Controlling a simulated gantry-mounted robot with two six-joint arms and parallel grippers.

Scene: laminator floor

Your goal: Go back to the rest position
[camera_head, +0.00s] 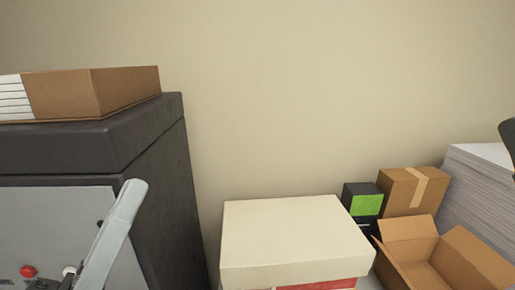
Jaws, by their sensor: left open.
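I see no gripper jaws clearly in the head view. A pale grey bar (115,234) with a rounded top rises at the lower left, in front of the grey machine; I cannot tell whether it is a lever or a part of mine. A dark piece (509,137) is cut off by the right edge, and I cannot tell what it is.
A dark-topped grey machine (152,197) with a red button (28,271) stands at left, bearing a cardboard tray (125,88). Right of it are a cream-lidded box (292,232), black-green box (367,206), taped carton (413,191), open carton (473,256) and paper stack (480,196).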

